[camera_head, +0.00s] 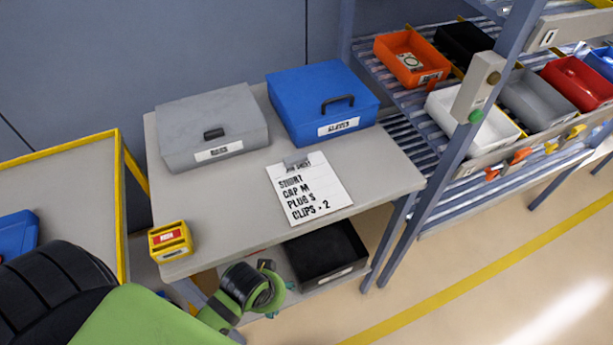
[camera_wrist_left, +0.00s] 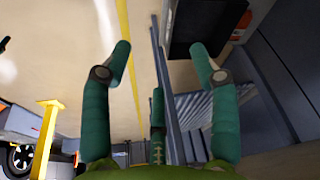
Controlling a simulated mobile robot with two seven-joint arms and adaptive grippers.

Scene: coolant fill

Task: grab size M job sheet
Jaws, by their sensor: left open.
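The job sheet (camera_head: 309,190) is a white sheet on a clipboard with a grey clip. It lies flat on the grey table in the head view, with printed lines that read "SHORT", "CAP M", "PLUG S" and "CLIPS - 2". My left gripper (camera_head: 262,290) is below the table's front edge, apart from the sheet. In the left wrist view its green fingers (camera_wrist_left: 158,68) are spread with nothing between them. The job sheet is not visible in that view. My right gripper is not in view.
The table (camera_head: 225,225) also bears a grey case (camera_head: 212,115), a blue case (camera_head: 318,90) and a small yellow box (camera_head: 170,241). A black bin (camera_head: 327,253) sits on the shelf beneath. A rack with coloured bins, including an orange bin (camera_head: 411,58), stands at right.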

